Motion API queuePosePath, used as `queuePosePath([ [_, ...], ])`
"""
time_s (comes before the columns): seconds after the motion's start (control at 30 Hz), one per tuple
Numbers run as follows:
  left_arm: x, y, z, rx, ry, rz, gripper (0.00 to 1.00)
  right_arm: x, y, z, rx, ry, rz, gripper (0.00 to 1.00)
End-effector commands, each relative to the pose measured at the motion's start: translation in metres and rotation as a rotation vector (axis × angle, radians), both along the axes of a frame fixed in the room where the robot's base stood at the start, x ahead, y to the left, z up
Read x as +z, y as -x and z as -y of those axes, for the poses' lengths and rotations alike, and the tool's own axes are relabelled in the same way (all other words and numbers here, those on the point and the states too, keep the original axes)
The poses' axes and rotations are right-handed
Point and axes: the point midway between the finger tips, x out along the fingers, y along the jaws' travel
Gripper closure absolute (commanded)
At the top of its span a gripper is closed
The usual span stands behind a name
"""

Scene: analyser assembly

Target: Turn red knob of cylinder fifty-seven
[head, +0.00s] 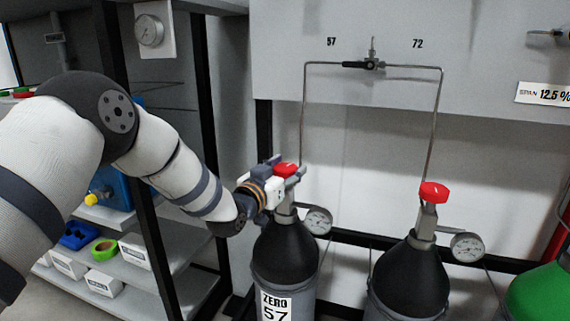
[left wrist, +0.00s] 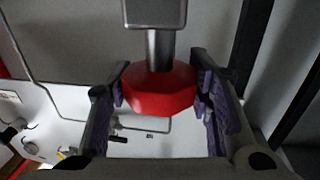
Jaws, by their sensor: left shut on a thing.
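The cylinder labelled ZERO 57 (head: 285,262) stands upright in the middle of the head view, with a black shoulder and a grey body. Its red knob (head: 285,170) sits on top of the valve, partly covered by my left gripper (head: 280,172). In the left wrist view the red knob (left wrist: 160,90) lies between the two purple-padded fingers of the left gripper (left wrist: 160,88). The fingers are shut on the knob's sides. The valve stem (left wrist: 158,48) shows behind the knob. My right gripper is not in view.
A second cylinder (head: 408,270) with a red knob (head: 433,192) and a gauge (head: 467,247) stands to the right. A gauge (head: 318,220) projects beside cylinder 57. A green cylinder (head: 540,292) is at the far right. Thin pipes (head: 303,110) rise to the wall panel. Shelves (head: 110,215) stand left.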

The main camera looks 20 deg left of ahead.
Motion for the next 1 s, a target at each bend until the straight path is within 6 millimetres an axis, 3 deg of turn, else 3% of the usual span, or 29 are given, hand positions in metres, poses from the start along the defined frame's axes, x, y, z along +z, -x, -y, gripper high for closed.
queuePosePath([
  [0.2, 0.0032, 0.0006, 0.0030, 0.194, -0.002, 0.005, 0.82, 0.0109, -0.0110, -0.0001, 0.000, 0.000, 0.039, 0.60],
  [0.5, -0.0017, -0.0006, 0.0011, 0.428, -0.002, 0.001, 0.82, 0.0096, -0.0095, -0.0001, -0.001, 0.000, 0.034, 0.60],
  [1.0, -0.0011, -0.0004, -0.0017, 0.607, 0.000, 0.001, 0.82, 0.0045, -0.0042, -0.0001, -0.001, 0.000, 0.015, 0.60],
])
